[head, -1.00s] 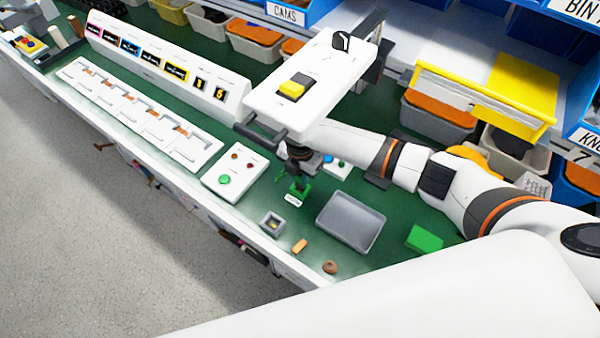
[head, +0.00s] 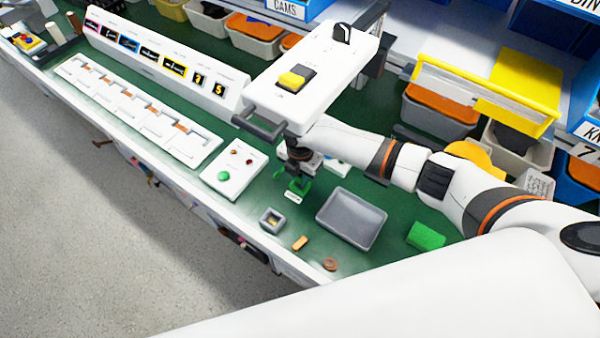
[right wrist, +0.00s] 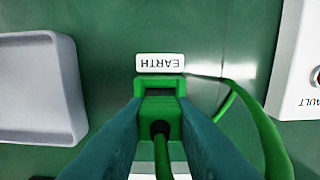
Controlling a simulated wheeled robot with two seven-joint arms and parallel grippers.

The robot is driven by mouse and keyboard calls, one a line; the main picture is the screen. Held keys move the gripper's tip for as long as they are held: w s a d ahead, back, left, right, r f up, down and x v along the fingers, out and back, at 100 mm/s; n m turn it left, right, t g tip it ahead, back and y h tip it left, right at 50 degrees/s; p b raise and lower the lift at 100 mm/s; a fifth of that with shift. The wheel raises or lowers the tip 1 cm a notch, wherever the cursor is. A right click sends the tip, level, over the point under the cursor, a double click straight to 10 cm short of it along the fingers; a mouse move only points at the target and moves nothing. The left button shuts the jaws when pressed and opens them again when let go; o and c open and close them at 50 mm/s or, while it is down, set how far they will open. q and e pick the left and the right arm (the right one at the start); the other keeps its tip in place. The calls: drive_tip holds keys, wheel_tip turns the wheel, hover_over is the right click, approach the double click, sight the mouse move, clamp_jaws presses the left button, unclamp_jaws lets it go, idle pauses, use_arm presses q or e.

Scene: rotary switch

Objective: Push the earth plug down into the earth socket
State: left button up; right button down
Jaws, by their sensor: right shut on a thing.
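The green earth plug (right wrist: 161,108) is between the fingers of my right gripper (right wrist: 160,102), with a green cable (right wrist: 262,118) looping off to the right in the right wrist view. In the head view my right gripper (head: 300,176) points down at the bench, shut on the green plug (head: 301,186). A white label reading EARTH (right wrist: 160,62) lies on the bench just beyond the plug; it also shows in the head view (head: 292,197). The earth socket is mostly hidden under the plug and fingers, so I cannot tell how deep the plug sits. My left gripper is not in view.
A grey tray (head: 351,219) lies right of the plug. A white panel with a green button (head: 232,170) lies left. A small grey square holder (head: 271,220), an orange piece (head: 300,243) and a green block (head: 426,235) are nearby. A white switch box (head: 318,75) stands behind.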

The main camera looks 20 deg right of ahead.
drive_tip(key=shift+f+b, duration=0.4)
drive_tip(key=shift+f, duration=0.25)
drive_tip(key=c, duration=1.1)
unclamp_jaws()
wheel_tip(320, 180, up, 12)
drive_tip(key=shift+r+b, duration=0.1)
drive_tip(key=shift+b, duration=0.45)
